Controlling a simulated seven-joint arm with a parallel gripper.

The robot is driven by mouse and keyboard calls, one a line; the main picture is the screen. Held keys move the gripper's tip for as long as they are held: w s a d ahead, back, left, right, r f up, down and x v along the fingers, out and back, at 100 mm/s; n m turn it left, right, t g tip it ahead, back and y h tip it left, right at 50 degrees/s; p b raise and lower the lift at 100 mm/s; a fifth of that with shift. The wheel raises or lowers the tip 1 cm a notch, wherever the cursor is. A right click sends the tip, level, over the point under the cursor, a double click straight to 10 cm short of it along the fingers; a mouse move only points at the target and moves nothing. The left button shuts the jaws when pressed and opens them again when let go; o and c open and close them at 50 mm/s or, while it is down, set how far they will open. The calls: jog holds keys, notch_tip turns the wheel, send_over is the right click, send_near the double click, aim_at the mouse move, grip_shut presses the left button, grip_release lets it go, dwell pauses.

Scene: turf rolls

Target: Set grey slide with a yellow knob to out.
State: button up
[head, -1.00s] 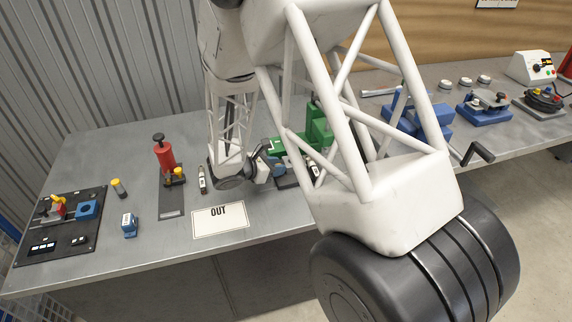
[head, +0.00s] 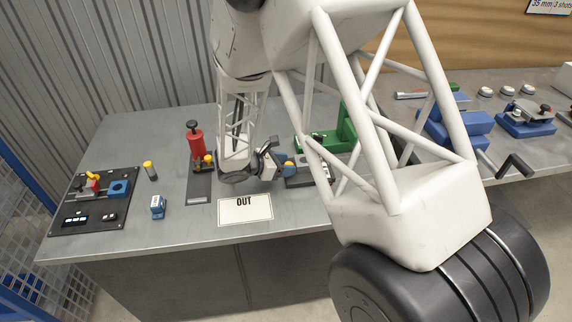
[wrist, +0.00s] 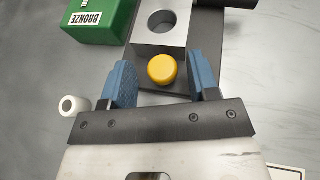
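The yellow knob (wrist: 162,69) shows in the wrist view, beside the near end of a grey metal block (wrist: 160,27) with a round hole, on a dark base. My gripper (wrist: 163,80) is open, with one blue finger on each side of the knob and a gap on both sides. In the head view my gripper (head: 280,165) is low over the bench, at the left end of the dark-based fixture (head: 305,180). My arm hides part of this area. The white OUT card (head: 245,212) lies on the bench in front.
A green block marked BRONZE (wrist: 97,20) stands close on the left in the wrist view, with a small white cylinder (wrist: 72,105) below it. A red cylinder fixture (head: 196,145), a small blue block (head: 158,207) and a black panel (head: 95,200) are farther left.

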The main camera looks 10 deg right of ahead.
dwell(0.4)
jog(key=shift+v, duration=3.85)
jog(key=shift+d, duration=0.1)
jog(key=s+d+r+m+g+y, duration=0.2)
jog(key=s+d+r+m+g, duration=0.1)
jog(key=s+d+r+m, duration=0.5)
jog(key=s+d+r+m+y, duration=0.1)
jog(key=s+r+m+y, duration=0.2)
jog(key=s, duration=0.5)
jog(key=s+d+r+m+t+y, duration=0.1)
jog(key=s+d+r+m+y, duration=0.1)
jog(key=s+r+m+y, duration=0.2)
jog(key=s+d+r+m+t+y, duration=0.1)
jog(key=s+r+m+y, duration=0.3)
jog(key=s, duration=0.8)
notch_tip(320, 180, up, 4)
jog(key=shift+s+d+r+m, duration=0.25)
jog(key=shift+d+m, duration=0.35)
jog(key=shift+m, duration=0.5)
